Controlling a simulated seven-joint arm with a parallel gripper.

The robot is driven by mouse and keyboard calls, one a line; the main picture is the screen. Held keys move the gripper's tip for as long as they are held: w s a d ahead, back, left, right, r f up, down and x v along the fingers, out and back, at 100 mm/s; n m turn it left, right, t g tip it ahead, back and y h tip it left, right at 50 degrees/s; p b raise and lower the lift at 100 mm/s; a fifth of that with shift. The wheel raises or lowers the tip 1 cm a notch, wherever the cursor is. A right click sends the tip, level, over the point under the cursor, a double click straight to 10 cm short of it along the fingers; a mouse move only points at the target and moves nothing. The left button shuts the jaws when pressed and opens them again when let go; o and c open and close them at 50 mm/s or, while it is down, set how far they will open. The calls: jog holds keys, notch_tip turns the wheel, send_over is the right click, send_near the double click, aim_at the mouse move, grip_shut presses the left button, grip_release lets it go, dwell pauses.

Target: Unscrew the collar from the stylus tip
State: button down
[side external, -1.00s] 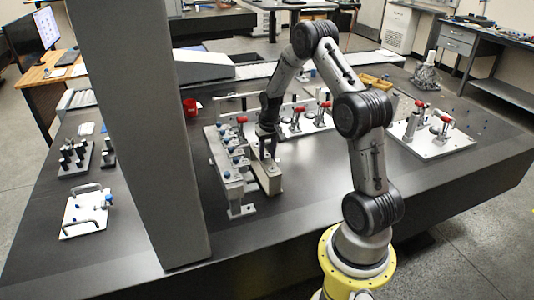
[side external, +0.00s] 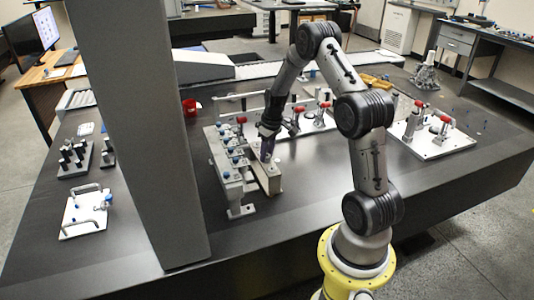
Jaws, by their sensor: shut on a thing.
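My gripper (side external: 267,151) points down over the metal stylus rack (side external: 232,168) left of the middle of the table. It is shut at the grey block (side external: 266,178) on the rack's right side. What it grips is too small to see, and the fingers cover it. I cannot make out the collar or the stylus tip. Several small blue-ended parts (side external: 229,148) stand along the rack to the left of my gripper.
A grey column (side external: 135,130) rises in front at the left. Plates with red-handled clamps stand behind the rack and at the right (side external: 432,133). A white plate with handles (side external: 86,213) lies at the left. The table's front middle is clear.

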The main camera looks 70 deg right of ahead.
jog(key=shift+w+a+n, duration=0.15)
jog(key=shift+n, duration=0.25)
jog(key=n, duration=0.3)
jog(key=shift+y, duration=0.3)
jog(key=shift+a+n, duration=0.1)
jog(key=shift+n, duration=1)
jog(key=shift+f, duration=0.1)
jog(key=shift+n+y, duration=0.3)
jog(key=shift+n, duration=0.9)
jog(key=shift+n+g, duration=0.3)
jog(key=shift+n, duration=1)
jog(key=shift+s+n+y, duration=0.2)
jog(key=shift+n+y, duration=0.1)
jog(key=shift+n, duration=0.1)
jog(key=n, duration=0.4)
jog(key=shift+g, duration=0.3)
